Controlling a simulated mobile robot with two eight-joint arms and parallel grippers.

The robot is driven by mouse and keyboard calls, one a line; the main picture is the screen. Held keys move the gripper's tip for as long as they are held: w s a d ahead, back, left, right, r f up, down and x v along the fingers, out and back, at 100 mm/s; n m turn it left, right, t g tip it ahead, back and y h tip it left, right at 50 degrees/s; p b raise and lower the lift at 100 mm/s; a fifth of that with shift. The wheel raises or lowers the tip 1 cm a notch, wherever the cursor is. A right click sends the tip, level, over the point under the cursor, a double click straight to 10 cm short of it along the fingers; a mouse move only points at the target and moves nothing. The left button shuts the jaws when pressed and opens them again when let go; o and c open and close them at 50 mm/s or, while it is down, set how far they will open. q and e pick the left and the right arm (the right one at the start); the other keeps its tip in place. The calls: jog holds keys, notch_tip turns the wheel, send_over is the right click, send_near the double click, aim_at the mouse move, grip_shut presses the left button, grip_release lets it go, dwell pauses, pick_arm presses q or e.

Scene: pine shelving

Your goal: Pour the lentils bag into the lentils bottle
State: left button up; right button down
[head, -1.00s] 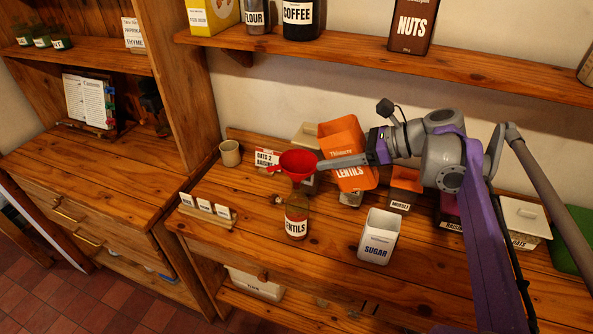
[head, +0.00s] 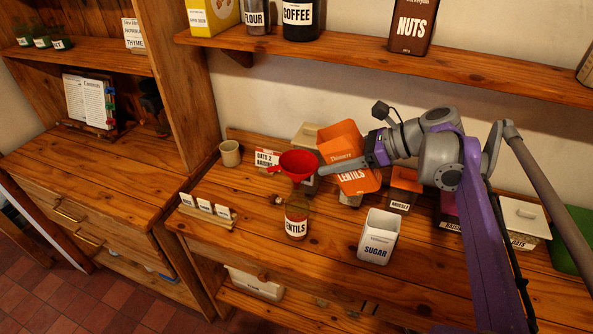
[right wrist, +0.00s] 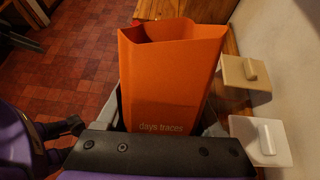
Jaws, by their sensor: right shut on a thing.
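The orange lentils bag (head: 354,181) is in my right gripper (head: 343,165), which is shut on it. In the head view the bag hangs above the counter, just right of the funnel, its open top leaning left. The right wrist view shows the bag (right wrist: 172,85) open at the top; its contents cannot be made out. The lentils bottle (head: 297,224) stands upright on the counter, with a red funnel (head: 299,162) over its mouth. The bottle's neck is partly hidden by the funnel.
A white sugar container (head: 377,241) stands right of the bottle. Small label cards (head: 205,207) are to its left, and a beige cup (head: 230,153) is behind left. Several more containers stand behind and right. A shelf (head: 400,64) runs above the counter.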

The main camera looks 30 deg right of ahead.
jog(key=shift+d+f+g, duration=0.1)
jog(key=shift+f+g, duration=0.2)
jog(key=shift+s+h, duration=0.1)
jog(key=shift+h, duration=0.2)
jog(key=shift+f+g, duration=0.1)
jog(key=shift+g, duration=0.2)
jog(key=shift+f, duration=0.15)
jog(key=shift+p, duration=0.35)
jog(key=shift+h, duration=0.4)
jog(key=shift+w+f+g, duration=0.2)
jog(key=shift+g, duration=0.1)
